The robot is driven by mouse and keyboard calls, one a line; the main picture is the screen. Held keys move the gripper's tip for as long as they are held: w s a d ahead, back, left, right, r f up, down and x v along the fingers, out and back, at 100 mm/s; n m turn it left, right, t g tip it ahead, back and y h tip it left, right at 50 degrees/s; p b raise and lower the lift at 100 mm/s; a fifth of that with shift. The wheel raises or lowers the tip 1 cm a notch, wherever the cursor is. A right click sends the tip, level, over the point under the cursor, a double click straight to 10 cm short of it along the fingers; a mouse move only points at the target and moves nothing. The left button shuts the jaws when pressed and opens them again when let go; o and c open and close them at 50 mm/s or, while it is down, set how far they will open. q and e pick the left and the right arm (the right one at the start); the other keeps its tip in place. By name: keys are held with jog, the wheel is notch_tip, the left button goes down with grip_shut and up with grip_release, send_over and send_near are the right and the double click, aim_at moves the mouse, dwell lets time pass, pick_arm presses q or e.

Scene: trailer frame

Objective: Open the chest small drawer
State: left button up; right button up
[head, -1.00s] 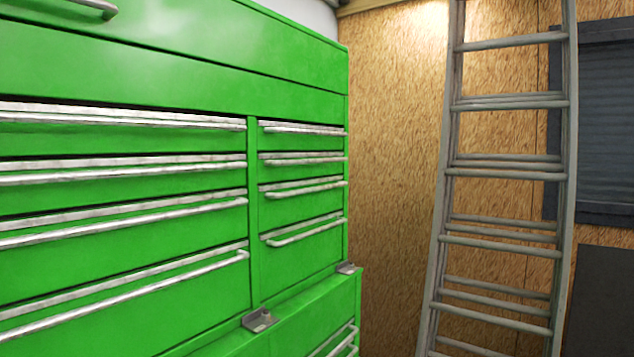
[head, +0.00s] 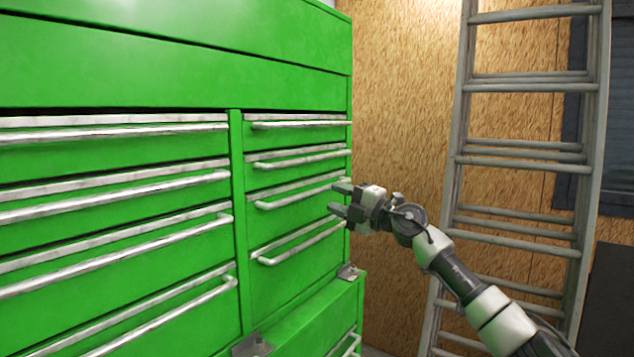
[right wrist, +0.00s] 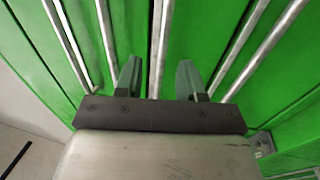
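The green tool chest (head: 180,85) fills the left and middle of the head view. Its right column holds several small drawers with silver bar handles: the top handle (head: 300,124), one below it (head: 300,160), a third (head: 295,195) and a lowest one (head: 300,247). All these drawers look closed. My right gripper (head: 340,199) is open and empty at the right end of this column, around the height of the third and lowest handles. In the right wrist view the open gripper (right wrist: 158,77) faces the drawer fronts, with silver bars (right wrist: 156,45) appearing between its fingers; contact is not visible. My left gripper is out of view.
Wider drawers with long handles (head: 120,187) form the left column. A metal ladder (head: 525,150) leans on the chipboard wall (head: 400,90) at the right, behind my right arm. Small metal brackets (head: 349,272) sit on the lower ledge.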

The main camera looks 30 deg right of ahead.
aim_at(319, 191)
jog(key=p+x, duration=0.1)
jog(key=x, duration=0.4)
jog(key=shift+w+d+f, duration=0.1)
jog(key=shift+w, duration=0.1)
jog(key=shift+w+a+p, duration=0.3)
jog(key=shift+w+p, duration=0.1)
jog(key=shift+w, duration=0.1)
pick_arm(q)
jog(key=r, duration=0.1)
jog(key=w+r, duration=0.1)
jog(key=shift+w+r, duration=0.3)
pick_arm(e)
jog(key=shift+c, duration=0.5)
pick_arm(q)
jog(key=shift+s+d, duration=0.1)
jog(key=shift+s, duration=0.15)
pick_arm(e)
grip_shut()
